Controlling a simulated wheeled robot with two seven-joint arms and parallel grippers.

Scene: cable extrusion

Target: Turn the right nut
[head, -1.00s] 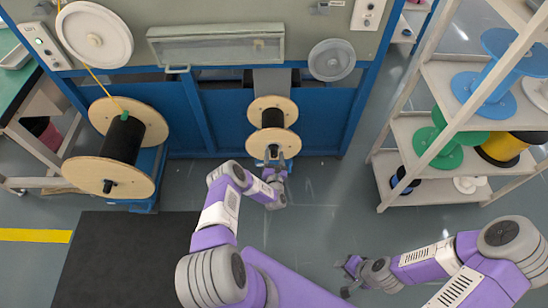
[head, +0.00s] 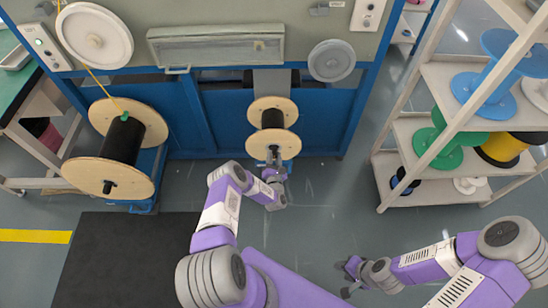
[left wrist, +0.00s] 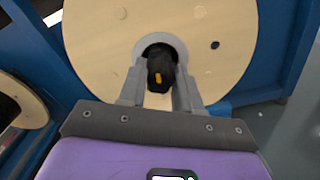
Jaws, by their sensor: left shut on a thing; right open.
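The right nut (left wrist: 161,68) is a black knob with a yellow mark at the centre of the right spool's wooden flange (left wrist: 90,45). My left gripper (left wrist: 160,85) is shut on this nut, with one grey finger on each side of it. In the head view my left gripper (head: 273,160) reaches up to the front of the right spool (head: 272,113), and its fingers largely hide the nut there. My right gripper (head: 348,270) is open and empty, low over the floor at the lower right.
A larger spool with a black core (head: 122,140) stands at the left on the blue machine frame (head: 225,120). A shelf with blue, green and yellow spools (head: 440,140) stands at the right. A dark mat (head: 120,260) lies at the lower left. The floor between mat and shelf is clear.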

